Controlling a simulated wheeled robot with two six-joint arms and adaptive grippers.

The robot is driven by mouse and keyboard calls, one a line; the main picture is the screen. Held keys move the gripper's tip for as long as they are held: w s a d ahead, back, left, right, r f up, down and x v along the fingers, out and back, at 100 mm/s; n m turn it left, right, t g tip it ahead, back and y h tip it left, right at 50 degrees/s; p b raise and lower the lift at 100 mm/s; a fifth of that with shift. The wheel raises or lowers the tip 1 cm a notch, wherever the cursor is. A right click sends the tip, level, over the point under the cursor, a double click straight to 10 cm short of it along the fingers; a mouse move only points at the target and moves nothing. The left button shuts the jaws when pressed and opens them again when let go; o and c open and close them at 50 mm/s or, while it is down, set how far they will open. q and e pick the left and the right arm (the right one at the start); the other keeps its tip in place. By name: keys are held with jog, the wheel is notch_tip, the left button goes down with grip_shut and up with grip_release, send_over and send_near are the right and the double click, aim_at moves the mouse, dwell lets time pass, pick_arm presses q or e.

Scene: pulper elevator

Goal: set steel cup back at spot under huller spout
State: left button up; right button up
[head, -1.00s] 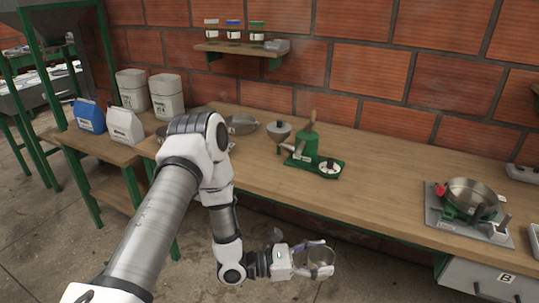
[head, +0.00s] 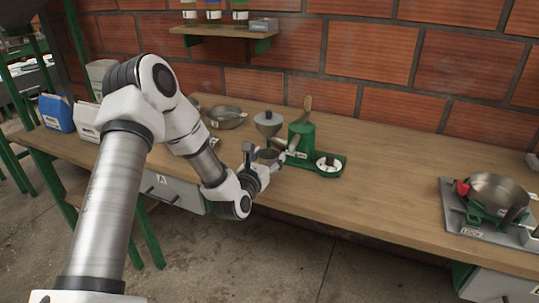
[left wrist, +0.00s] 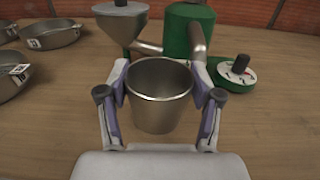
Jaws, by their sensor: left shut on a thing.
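The steel cup (left wrist: 160,90) is upright between the purple-lined fingers of my left gripper (left wrist: 162,100) in the left wrist view. In the head view my left gripper (head: 270,160) holds the cup (head: 266,154) at the huller's front left, partly hidden by the fingers. The green huller (head: 301,140) stands on the bench with a handle on top. In the left wrist view its metal spout (left wrist: 197,45) slopes down just behind the cup's right rim. I cannot tell whether the cup touches the bench. My right gripper is out of view.
A grey funnel (head: 268,122) stands left of the huller, and a white round dial (head: 328,165) sits on the base at its right. Metal pans (head: 227,118) lie further left. The bench between is clear.

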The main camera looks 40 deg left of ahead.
pick_arm(q)
notch_tip(320, 180, down, 3)
jog(key=shift+w+f+b, duration=0.1)
jog(key=shift+w+b, duration=0.05)
jog(key=shift+b, duration=0.4)
jog(key=shift+w+d+f+b, duration=0.1)
jog(key=shift+w+f+b, duration=0.05)
jog(key=shift+b, duration=0.25)
jog(key=w+d+b, duration=0.2)
jog(key=w+b, duration=0.1)
jog(key=shift+w+d, duration=0.1)
jog(key=shift+w, duration=0.15)
jog(key=shift+w+d+r+b, duration=0.1)
jog(key=shift+w+d+b, duration=0.25)
jog(key=shift+w, duration=0.15)
jog(key=shift+w+d+r+b, duration=0.1)
jog(key=shift+w+d+b, duration=0.2)
jog(key=shift+w, duration=0.2)
jog(key=o, duration=1.3)
jog(key=shift+s, duration=0.1)
